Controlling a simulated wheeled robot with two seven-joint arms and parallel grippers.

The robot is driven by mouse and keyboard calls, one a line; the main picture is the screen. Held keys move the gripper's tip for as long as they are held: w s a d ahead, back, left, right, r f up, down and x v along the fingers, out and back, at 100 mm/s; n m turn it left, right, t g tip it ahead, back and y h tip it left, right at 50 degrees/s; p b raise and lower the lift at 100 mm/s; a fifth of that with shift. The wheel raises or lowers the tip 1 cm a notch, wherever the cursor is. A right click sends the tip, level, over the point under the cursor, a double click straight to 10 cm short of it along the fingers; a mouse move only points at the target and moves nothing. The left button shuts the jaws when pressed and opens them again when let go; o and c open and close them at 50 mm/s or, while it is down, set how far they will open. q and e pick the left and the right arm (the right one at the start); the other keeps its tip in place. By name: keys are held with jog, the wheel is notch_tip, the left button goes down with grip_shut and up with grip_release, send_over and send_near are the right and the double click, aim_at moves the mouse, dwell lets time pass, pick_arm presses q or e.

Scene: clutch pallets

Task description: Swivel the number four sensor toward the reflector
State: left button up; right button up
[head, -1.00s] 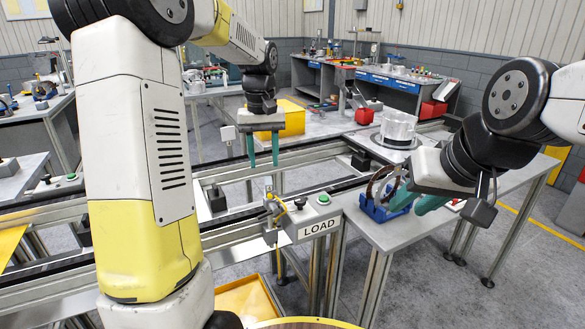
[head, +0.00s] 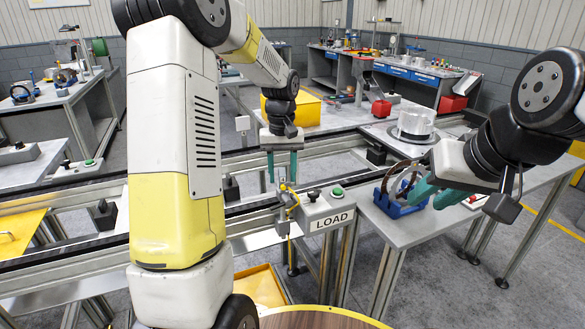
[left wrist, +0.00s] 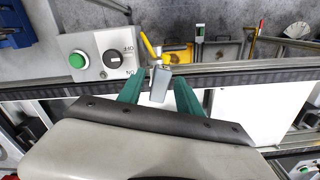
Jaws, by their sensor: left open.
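A small sensor on a post with a yellow lever-like part (head: 290,197) stands at the rail's edge, left of the LOAD box. In the left wrist view its grey block (left wrist: 160,84) shows between my fingers, with the yellow part above it. My left gripper (head: 282,180) is open, pointing down just above the sensor; its teal fingers also show in the left wrist view (left wrist: 158,94), with no clear contact. My right gripper (head: 428,192) is beside a blue holder (head: 401,208) with a ring; its grip is unclear. No number four is legible, and I cannot identify the reflector for sure.
The LOAD box (head: 324,209) with a green button and black knob stands close right of the sensor. Conveyor rails (head: 240,218) run beneath the left gripper. A silver cylindrical part (head: 416,122) stands on the table behind the blue holder.

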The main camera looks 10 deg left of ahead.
aim_at(284, 171)
pick_arm(q)
grip_shut()
jog(key=shift+d+n, duration=0.15)
jog(key=shift+n, duration=1.55)
grip_release()
notch_tip(284, 171, up, 7)
jog(key=shift+w+f, duration=0.1)
jog(key=shift+r, duration=0.55)
